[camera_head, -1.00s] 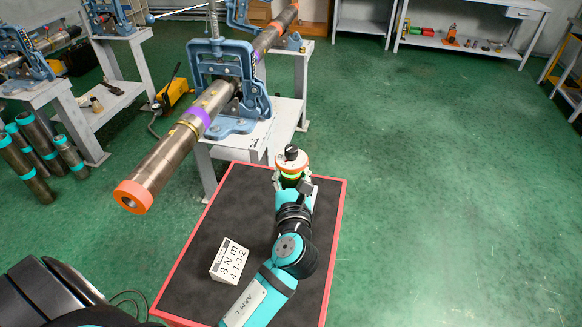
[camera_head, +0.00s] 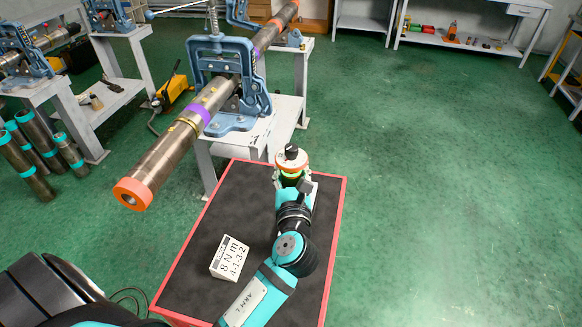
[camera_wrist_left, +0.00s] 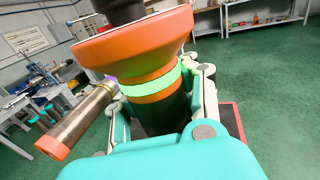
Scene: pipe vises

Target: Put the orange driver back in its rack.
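The orange driver (camera_head: 291,164) has a wide orange and white head, a black knob on top, a green band and a dark body. It stands roughly upright above the far right part of the black, red-edged cart top (camera_head: 205,215). My left gripper (camera_head: 296,184) is around its body. In the left wrist view the driver (camera_wrist_left: 140,50) fills the middle, and my left fingers (camera_wrist_left: 160,110) close on both sides of it below the green band. Its lower end is hidden. I cannot make out a rack. My right gripper is not in view.
A white block (camera_head: 230,258) marked 8 Nm and 4-1-3-2 sits on the cart. A long pipe (camera_head: 165,160) in a blue vise (camera_head: 228,75) reaches over the cart's left side. Short pipes (camera_head: 40,155) stand at left. The green floor at right is clear.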

